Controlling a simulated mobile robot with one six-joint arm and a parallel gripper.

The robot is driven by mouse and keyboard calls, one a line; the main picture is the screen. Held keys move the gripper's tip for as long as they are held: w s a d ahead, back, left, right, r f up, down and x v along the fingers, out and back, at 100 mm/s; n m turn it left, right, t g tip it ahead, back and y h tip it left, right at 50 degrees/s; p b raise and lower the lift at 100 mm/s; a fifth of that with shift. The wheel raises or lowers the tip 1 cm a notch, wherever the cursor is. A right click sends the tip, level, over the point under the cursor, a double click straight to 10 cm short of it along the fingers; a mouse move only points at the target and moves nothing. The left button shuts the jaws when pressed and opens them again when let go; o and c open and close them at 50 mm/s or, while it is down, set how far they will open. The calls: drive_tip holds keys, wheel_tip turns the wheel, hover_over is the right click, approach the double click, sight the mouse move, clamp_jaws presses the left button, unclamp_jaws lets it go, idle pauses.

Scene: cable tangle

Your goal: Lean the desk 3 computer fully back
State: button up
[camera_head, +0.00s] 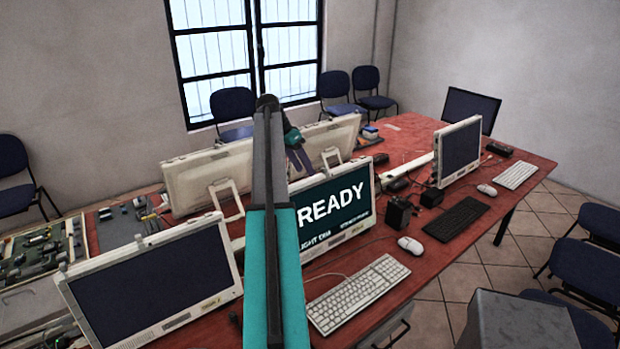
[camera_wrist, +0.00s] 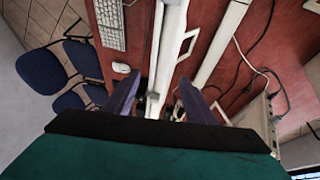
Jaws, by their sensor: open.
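Several white all-in-one computers stand on a red table; no desk numbers are legible, so I cannot tell which one is desk 3's. The computer with the lit READY screen (camera_head: 345,203) stands upright, slightly tilted, at the centre, partly hidden by my arm. My gripper (camera_head: 299,160) is open near its top edge. In the wrist view my gripper (camera_wrist: 160,80) has its two purple fingers apart, with a white computer edge (camera_wrist: 157,45) seen edge-on between them. I cannot tell whether they touch it. Another computer (camera_head: 155,285) with a dark screen stands at the front left.
Two computers (camera_head: 210,178) face away behind, with stands. A computer (camera_head: 458,152) stands right, near a black keyboard (camera_head: 456,219). A white keyboard (camera_head: 357,294) and mouse (camera_head: 410,245) lie in front of the READY screen. Cables and black adapters (camera_head: 400,212) clutter the table (camera_head: 425,268). Chairs surround it.

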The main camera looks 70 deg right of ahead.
sight(311, 179)
drive_tip(key=shift+p+x, duration=0.95)
drive_tip(key=shift+x, duration=2.4)
clamp_jaws()
